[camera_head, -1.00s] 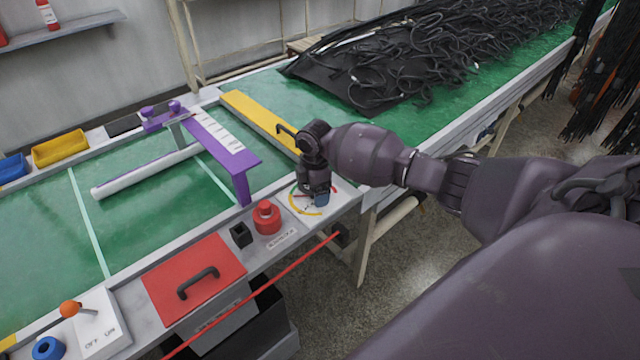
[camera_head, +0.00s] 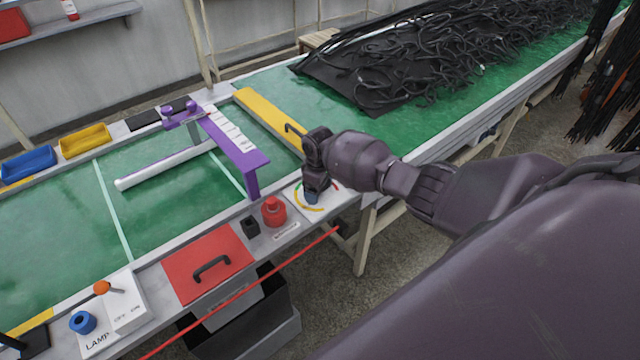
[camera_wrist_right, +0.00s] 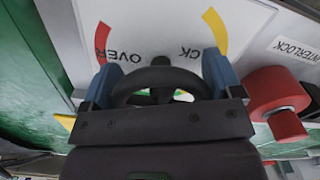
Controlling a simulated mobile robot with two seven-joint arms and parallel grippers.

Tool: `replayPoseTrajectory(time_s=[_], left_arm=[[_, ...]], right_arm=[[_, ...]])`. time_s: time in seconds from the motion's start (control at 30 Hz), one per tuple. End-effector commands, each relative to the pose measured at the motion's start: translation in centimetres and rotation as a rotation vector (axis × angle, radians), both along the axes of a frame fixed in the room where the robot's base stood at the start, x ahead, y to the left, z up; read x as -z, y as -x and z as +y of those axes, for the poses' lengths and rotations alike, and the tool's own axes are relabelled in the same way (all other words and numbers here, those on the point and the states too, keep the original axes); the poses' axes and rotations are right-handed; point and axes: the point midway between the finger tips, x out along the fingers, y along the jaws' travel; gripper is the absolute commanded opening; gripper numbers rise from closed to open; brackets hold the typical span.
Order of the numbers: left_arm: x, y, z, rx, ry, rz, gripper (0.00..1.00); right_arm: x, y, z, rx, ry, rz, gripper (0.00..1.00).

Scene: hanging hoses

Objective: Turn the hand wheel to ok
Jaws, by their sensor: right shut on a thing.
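The hand wheel (camera_wrist_right: 150,82) is a dark ring with spokes on a white dial plate (camera_wrist_right: 150,32). In the right wrist view it sits between the two blue fingertips of my right gripper (camera_wrist_right: 160,80), which is shut on its rim. The plate has a red arc by the word OVER, a yellow arc by letters ending in CK, and a little green behind the wheel. In the head view my right gripper (camera_head: 313,195) points down over the plate (camera_head: 327,203) and hides the wheel. I cannot tell which mark the wheel points to. My left gripper is not in view.
A red button (camera_head: 273,211) stands beside the dial plate, next to a small black block (camera_head: 250,226). A red lid with a handle (camera_head: 208,264) lies further left. A purple gauge frame (camera_head: 235,140) and a yellow bar (camera_head: 268,118) stand on the green table behind.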

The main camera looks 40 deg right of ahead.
Motion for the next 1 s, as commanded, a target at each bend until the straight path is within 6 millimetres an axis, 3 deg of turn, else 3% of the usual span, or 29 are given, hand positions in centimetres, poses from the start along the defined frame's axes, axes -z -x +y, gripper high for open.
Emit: replayPoseTrajectory(time_s=[0.67,0.7,0.77,1.0], left_arm=[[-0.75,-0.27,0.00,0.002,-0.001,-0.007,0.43],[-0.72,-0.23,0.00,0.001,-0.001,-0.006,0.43],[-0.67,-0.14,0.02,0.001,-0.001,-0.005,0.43],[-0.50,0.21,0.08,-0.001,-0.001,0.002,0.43]], right_arm=[[0.02,0.00,0.13,0.063,-0.001,0.000,0.61],[0.02,0.00,0.13,0.063,-0.001,0.000,0.88],[0.02,-0.01,0.12,0.063,-0.001,0.000,0.97],[-0.05,-0.01,0.06,0.063,0.000,-0.001,1.00]])
